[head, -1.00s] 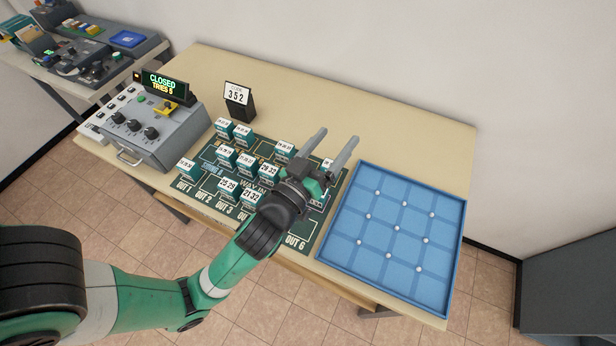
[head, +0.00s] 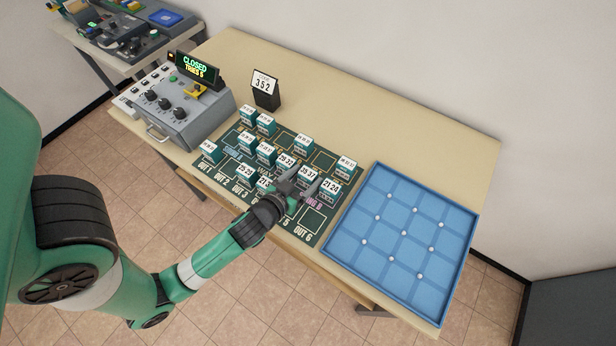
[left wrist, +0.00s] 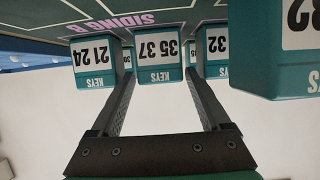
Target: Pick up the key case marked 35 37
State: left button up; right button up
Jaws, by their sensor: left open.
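The key case marked 35 37 (left wrist: 159,58) is a small teal box with a white label, upside down in the left wrist view, between and beyond the tips of my open left gripper (left wrist: 160,62). In the head view the 35 37 case (head: 308,175) stands on the dark green mat just beyond my left gripper (head: 302,184), partly hidden by it. The fingers appear on either side of the case; I cannot tell whether they touch it. The right gripper is not in view.
The 21 24 case (head: 330,187) stands close on the right and the 29 32 case (head: 286,161) on the left. Several other cases stand on the mat (head: 312,219). A blue divided tray (head: 345,252) lies to the right. A grey console (head: 190,118) reads CLOSED, TRIES 5.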

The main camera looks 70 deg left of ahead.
pick_arm(q)
jog(key=b+x, duration=0.1)
jog(key=x, duration=0.4)
jog(key=shift+c, duration=0.2)
jog(key=c, duration=1.2)
jog(key=shift+o, duration=0.2)
